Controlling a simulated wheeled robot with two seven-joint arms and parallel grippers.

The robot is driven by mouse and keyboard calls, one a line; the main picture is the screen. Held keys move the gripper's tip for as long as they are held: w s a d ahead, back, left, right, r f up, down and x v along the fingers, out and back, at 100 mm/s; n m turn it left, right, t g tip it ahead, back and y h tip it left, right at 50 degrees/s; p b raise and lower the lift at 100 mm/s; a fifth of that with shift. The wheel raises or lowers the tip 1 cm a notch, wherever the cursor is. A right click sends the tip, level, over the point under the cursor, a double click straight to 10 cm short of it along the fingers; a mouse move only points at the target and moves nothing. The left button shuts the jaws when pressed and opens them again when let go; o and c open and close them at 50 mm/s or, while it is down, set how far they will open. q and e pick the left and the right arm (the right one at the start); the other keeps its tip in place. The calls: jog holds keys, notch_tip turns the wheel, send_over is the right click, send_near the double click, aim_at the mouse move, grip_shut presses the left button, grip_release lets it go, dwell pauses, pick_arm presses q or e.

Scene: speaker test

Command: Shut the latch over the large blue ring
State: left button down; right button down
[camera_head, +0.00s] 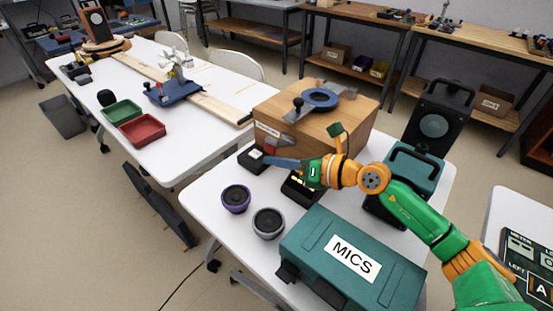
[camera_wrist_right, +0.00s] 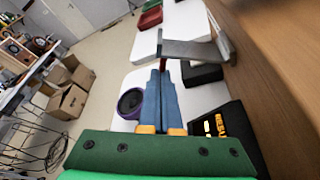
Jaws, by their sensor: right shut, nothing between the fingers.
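The large blue ring (camera_head: 332,99) lies flat on top of a wooden box (camera_head: 345,125) in the head view. A grey latch arm with a black knob (camera_head: 298,104) is at the ring's left edge; I cannot tell whether it is over the rim. My right gripper (camera_head: 268,161) is shut and empty, low in front of the box's left face. In the right wrist view its blue fingers (camera_wrist_right: 160,72) lie together. Just past their tips is a grey lever (camera_wrist_right: 188,49) with a red end, mounted on the box side. The lever's red part also shows in the head view (camera_head: 276,144). My left gripper is out of view.
A teal MICS case (camera_head: 320,255), a purple-rimmed round speaker (camera_head: 235,198) and a grey one (camera_head: 268,222) stand in front of the box. A black speaker cabinet (camera_head: 436,120) is at right. A second table (camera_head: 205,140) holds a smaller clamp on a blue base (camera_head: 172,94).

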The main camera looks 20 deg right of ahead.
jog(key=shift+r+m, duration=0.4)
jog(key=r+m+p, duration=0.1)
jog(key=w+d+r+m+y+p, duration=0.1)
jog(key=r, duration=0.1)
jog(key=d+r+y+p, duration=0.1)
jog(key=r, duration=0.1)
jog(key=shift+w+d+m, duration=0.1)
jog(key=shift+w+m, duration=0.15)
jog(key=shift+m, duration=0.15)
dwell(0.5)
jog(key=shift+s+d+f, duration=0.1)
jog(key=b+v, duration=0.2)
jog(key=v, duration=0.4)
jog(key=shift+d, duration=0.2)
jog(key=shift+s+d, duration=0.2)
jog(key=shift+s, duration=0.05)
jog(key=shift+r, duration=0.25)
